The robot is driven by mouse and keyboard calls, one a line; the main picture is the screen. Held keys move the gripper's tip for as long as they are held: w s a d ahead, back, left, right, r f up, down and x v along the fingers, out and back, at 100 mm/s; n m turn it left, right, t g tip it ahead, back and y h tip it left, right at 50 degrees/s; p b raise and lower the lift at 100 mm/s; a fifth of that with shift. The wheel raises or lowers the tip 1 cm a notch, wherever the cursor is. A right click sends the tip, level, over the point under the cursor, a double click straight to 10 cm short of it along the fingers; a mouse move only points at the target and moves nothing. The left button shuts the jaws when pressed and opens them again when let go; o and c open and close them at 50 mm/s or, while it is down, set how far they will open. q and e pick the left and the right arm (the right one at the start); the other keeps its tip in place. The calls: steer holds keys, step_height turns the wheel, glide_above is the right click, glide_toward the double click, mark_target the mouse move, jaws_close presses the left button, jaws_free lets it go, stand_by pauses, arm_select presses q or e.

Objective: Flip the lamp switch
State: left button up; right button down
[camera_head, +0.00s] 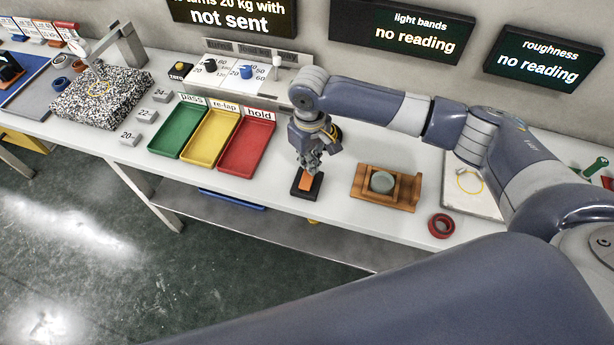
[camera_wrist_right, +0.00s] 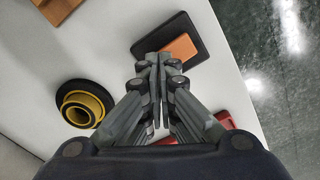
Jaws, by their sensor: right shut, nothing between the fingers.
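The lamp switch is a black base (camera_head: 313,194) with an orange rocker (camera_head: 305,183), near the front edge of the white bench. My right gripper (camera_head: 313,168) points down just above and behind it, fingers shut and empty. In the right wrist view the black base (camera_wrist_right: 196,33) and orange rocker (camera_wrist_right: 179,48) lie just beyond the closed fingertips (camera_wrist_right: 157,62). I cannot tell whether the fingertips touch the switch, or which way the rocker is tilted. My left gripper is not in view.
Green, yellow and red trays (camera_head: 246,146) stand left of the switch. A wooden holder with a grey-green disc (camera_head: 383,182) and a red ring (camera_head: 441,225) are to the right. A black-and-yellow round part (camera_wrist_right: 82,108) shows in the wrist view. Bench is clear between switch and holder.

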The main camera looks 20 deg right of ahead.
steer(key=shift+f+b, duration=0.3)
steer(key=shift+f, duration=0.85)
stand_by(0.6)
steer(key=shift+r, duration=0.1)
step_height(320, 180, up, 7)
steer(key=p, duration=0.8)
steer(key=shift+p, duration=0.35)
